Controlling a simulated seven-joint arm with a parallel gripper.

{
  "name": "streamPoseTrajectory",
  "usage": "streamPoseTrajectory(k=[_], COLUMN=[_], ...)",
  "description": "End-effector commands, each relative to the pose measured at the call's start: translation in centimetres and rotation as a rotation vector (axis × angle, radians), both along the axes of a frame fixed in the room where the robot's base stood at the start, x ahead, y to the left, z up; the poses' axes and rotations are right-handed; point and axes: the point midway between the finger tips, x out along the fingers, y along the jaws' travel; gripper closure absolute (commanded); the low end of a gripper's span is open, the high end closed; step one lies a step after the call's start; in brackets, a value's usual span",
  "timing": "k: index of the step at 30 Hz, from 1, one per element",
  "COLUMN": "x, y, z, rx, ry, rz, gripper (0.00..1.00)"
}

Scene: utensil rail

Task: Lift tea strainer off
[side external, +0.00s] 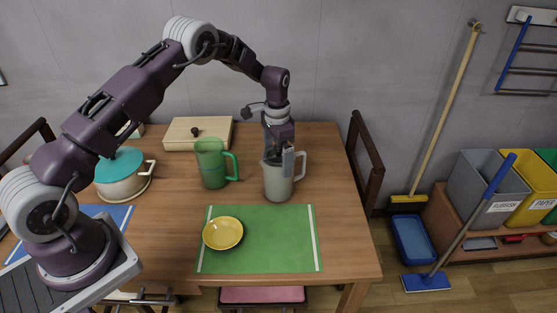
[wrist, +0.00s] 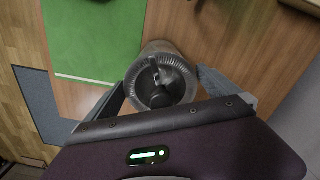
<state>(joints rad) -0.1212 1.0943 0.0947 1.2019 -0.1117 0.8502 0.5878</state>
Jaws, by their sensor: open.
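No tea strainer can be told for certain in either view. My gripper (side external: 280,162) points down at the mouth of a grey jug (side external: 278,186) with a handle on its right. In the wrist view my open gripper (wrist: 163,78) has its fingers apart, one on each side of the jug's round rim (wrist: 143,64). Something grey and dark shows inside that rim; I cannot tell whether it is the strainer. Nothing is visibly held. Whether the fingers touch the jug cannot be told.
A green jug (side external: 210,166) stands just left of the grey one. A yellow dish (side external: 223,233) lies on the green mat (side external: 270,250) in front. A wooden box (side external: 215,130) and a teal-lidded pot (side external: 121,178) stand farther left. The table's right side is clear.

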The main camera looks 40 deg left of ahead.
Motion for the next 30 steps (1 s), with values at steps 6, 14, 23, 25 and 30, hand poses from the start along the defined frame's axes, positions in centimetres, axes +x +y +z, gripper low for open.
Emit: streamPoseTrajectory(k=[6,14,23,25,30], x=[0.0,0.0,0.1,0.1,0.1], y=[0.0,0.0,0.0,0.0,0.0], z=[0.1,0.1,2.5,4.4,8.4], rx=[0.0,0.0,0.001,0.0,0.001], ry=[0.0,0.0,-0.004,-0.006,-0.004], rz=[0.0,0.0,0.0,0.0,0.0], gripper=[0.18,0.66,0.66,0.66,0.66])
